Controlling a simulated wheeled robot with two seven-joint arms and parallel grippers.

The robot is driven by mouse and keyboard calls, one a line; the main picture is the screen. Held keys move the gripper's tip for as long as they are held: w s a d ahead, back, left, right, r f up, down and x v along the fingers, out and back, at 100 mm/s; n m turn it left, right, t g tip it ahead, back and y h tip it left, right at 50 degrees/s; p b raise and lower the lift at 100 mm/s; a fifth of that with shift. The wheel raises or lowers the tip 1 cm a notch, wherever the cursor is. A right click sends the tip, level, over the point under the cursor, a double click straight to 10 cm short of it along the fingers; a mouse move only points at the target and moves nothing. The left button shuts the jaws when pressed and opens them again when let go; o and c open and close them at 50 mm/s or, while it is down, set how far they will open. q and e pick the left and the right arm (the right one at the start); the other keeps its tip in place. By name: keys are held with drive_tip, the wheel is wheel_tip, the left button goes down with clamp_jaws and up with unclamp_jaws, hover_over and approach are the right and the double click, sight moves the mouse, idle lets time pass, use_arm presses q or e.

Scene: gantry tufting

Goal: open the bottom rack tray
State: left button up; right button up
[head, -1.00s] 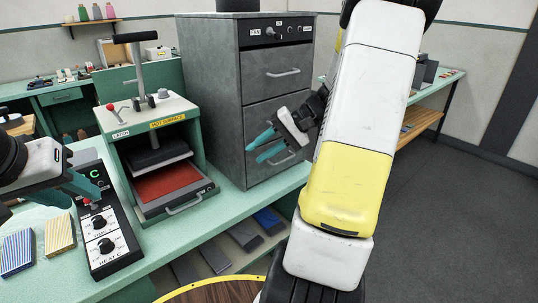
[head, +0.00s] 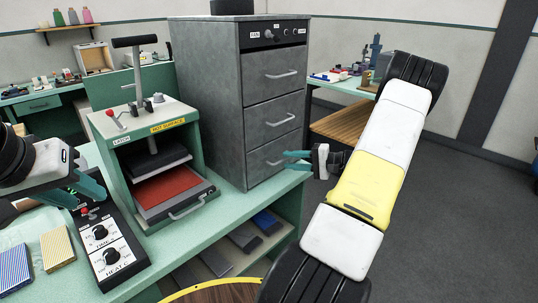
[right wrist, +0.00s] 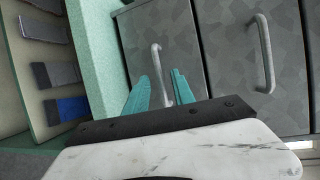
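The grey metal rack cabinet (head: 205,85) stands on the green bench in the head view. It has three stacked tray fronts with bar handles. The bottom rack tray (head: 262,168) is shut, and its handle (head: 277,160) shows just left of my right gripper (head: 286,161). In the right wrist view its handle (right wrist: 156,62) lies in line with the gap between the two teal fingers of my right gripper (right wrist: 160,88). The fingers are apart, one on each side of the handle; contact cannot be told. My left gripper (head: 82,190) hangs open and empty by the heat control box.
The middle tray's handle (right wrist: 264,55) is beside the bottom one in the right wrist view. A green press (head: 150,120) marked hot surface and the heat control box (head: 105,238) stand left of the cabinet. Dark slabs (head: 245,238) lie on the shelf below.

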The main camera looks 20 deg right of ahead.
drive_tip(key=shift+w+a+f, duration=0.1)
drive_tip(key=shift+w+a, duration=0.4)
drive_tip(key=shift+a, duration=0.05)
clamp_jaws()
idle(1.1)
